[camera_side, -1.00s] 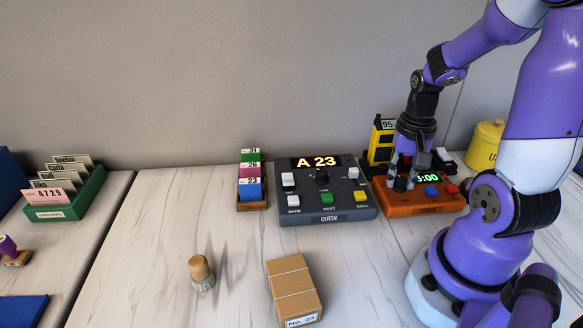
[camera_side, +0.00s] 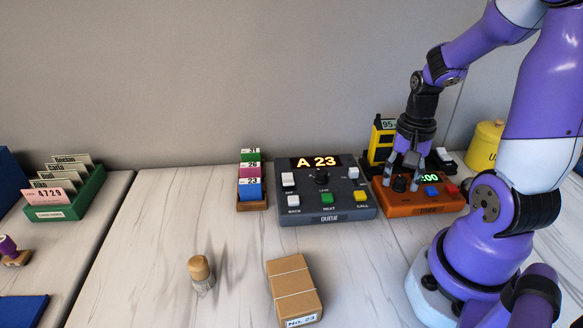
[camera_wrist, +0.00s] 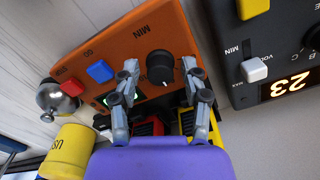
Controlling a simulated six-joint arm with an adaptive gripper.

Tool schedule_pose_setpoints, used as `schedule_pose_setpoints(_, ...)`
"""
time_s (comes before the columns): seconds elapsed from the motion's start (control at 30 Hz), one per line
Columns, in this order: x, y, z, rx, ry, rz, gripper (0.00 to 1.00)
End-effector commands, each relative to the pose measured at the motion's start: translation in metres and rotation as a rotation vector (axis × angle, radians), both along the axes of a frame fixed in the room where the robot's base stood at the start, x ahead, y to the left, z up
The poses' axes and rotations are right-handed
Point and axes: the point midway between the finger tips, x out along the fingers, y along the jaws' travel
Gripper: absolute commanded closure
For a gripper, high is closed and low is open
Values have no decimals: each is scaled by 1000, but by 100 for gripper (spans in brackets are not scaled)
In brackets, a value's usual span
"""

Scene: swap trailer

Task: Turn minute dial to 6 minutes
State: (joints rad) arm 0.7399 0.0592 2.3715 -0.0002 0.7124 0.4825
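The orange timer (camera_side: 425,206) sits on the table right of the queue box. Its black minute dial (camera_side: 400,184) also shows in the wrist view (camera_wrist: 160,69), with a white pointer mark and a MIN label near it. My gripper (camera_side: 406,176) points down over the dial. In the wrist view its fingers (camera_wrist: 159,72) stand apart on either side of the dial, with a clear gap on the left and little gap on the right. The timer's green display (camera_side: 429,177) ends in :00; a finger partly covers it and its first digit is unclear.
The timer has a blue button (camera_side: 431,191) and a red button (camera_side: 451,188). The grey queue box (camera_side: 327,205) reading A 23 stands close on the left. A yellow stand (camera_side: 381,143) is behind and a yellow canister (camera_side: 485,146) at right.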

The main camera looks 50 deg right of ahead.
Motion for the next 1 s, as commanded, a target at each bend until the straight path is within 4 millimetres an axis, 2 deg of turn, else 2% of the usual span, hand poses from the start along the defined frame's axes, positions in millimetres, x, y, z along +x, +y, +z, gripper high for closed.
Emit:
schedule_pose_setpoints(0.33, 0, 0, 2, -2, -2, 0, 36)
schedule_pose_setpoints(0.43, 1, -1, 10, -4, -5, 0, 36)
schedule_pose_setpoints(0.57, 1, -1, 33, -8, -8, 0, 36)
schedule_pose_setpoints(0.8, 1, -1, 88, -6, -6, 1, 36)
schedule_pose_setpoints(1.0, 1, -1, 115, -3, -3, 0, 36)
